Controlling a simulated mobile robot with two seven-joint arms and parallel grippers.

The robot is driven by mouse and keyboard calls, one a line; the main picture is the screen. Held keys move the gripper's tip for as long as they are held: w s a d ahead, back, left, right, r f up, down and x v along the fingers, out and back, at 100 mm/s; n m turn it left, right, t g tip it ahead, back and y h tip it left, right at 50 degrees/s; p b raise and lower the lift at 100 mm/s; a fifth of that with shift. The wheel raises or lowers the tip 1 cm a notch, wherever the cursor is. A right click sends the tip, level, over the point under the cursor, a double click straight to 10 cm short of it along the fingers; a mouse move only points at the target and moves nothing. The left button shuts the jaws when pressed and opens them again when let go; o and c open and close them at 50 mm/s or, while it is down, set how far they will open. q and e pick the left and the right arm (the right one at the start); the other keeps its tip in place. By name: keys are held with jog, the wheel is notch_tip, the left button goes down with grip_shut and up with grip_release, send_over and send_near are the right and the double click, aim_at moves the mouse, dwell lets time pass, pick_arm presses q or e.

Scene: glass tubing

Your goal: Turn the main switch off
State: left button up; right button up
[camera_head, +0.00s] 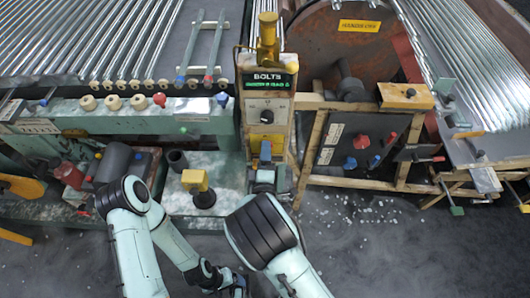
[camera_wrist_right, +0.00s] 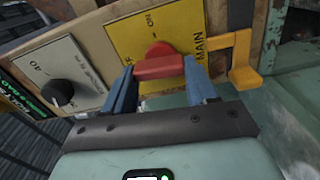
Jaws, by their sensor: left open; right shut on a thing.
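The main switch (camera_wrist_right: 158,64) is a red handle on a yellow plate (camera_wrist_right: 135,40) in the right wrist view. The plate reads "MAIN" at its right side and "ON" at its top; another label beside the handle is mostly covered. My right gripper (camera_wrist_right: 159,72) has its two blue fingers on either side of the red handle and is shut on it. The handle lies roughly crosswise in this view; I cannot tell which label it points to. In the head view my right gripper (camera_head: 265,158) is at the narrow panel and hides the switch. My left gripper (camera_head: 238,286) is open, low at the bottom edge, away from the panel.
A black knob (camera_wrist_right: 58,92) sits on a white plate beside the yellow one. A yellow bracket (camera_wrist_right: 240,62) sticks out close to the right finger. The panel carries a "BOLTS" display (camera_head: 268,80).

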jog(key=shift+n, duration=0.6)
jog(key=o, duration=1.1)
jog(key=shift+c, duration=0.2)
jog(key=s, duration=1.3)
jog(key=shift+s+b, duration=0.25)
jog(key=shift+b, duration=0.15)
jog(key=shift+f, duration=0.1)
